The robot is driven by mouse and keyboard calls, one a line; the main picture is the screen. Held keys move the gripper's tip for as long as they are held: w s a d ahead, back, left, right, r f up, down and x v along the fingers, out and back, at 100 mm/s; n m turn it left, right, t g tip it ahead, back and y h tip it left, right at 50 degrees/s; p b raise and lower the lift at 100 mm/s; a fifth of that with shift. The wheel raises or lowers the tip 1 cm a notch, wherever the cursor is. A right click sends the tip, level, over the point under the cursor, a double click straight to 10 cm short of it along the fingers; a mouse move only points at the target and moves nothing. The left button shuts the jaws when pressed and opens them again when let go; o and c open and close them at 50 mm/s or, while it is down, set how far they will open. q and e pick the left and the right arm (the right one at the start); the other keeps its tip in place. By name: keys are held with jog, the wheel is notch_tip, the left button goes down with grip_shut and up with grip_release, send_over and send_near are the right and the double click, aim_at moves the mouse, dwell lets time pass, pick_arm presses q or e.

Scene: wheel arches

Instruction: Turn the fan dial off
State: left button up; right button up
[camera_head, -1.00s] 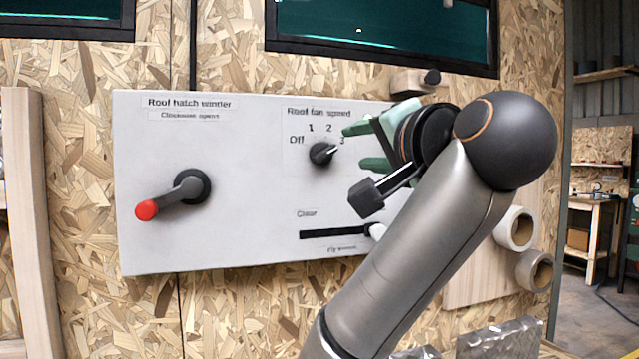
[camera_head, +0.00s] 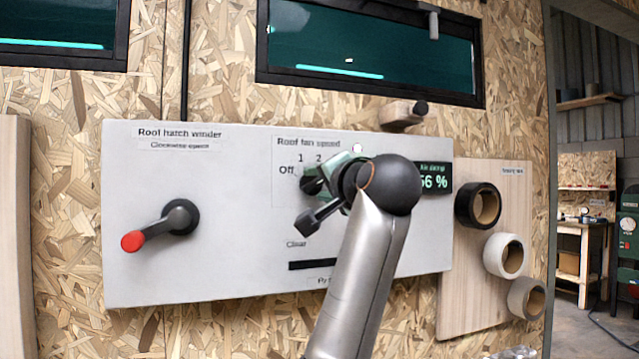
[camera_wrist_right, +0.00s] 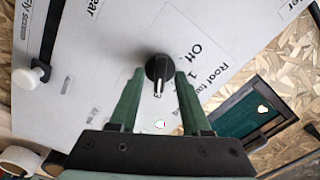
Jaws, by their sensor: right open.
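The fan dial (camera_head: 312,184) is a round black knob on the white panel, under the label "Roof fan speed". In the right wrist view the dial (camera_wrist_right: 158,68) has its pale pointer aimed down the picture, away from the "Off" mark (camera_wrist_right: 195,50). My right gripper (camera_wrist_right: 159,78) is open, with one green finger on each side of the dial; I cannot tell whether they touch it. In the head view my right gripper (camera_head: 329,174) partly covers the dial and hides the higher speed marks. My left gripper is in neither view.
A roof hatch winder (camera_head: 164,224) with a red knob is on the panel's left. A fly screen slider (camera_wrist_right: 28,77) sits below the dial on the panel. A display (camera_head: 436,180) reads "56 %". Tape rolls (camera_head: 503,255) hang on a board at right.

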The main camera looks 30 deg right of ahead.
grip_shut()
dwell(0.4)
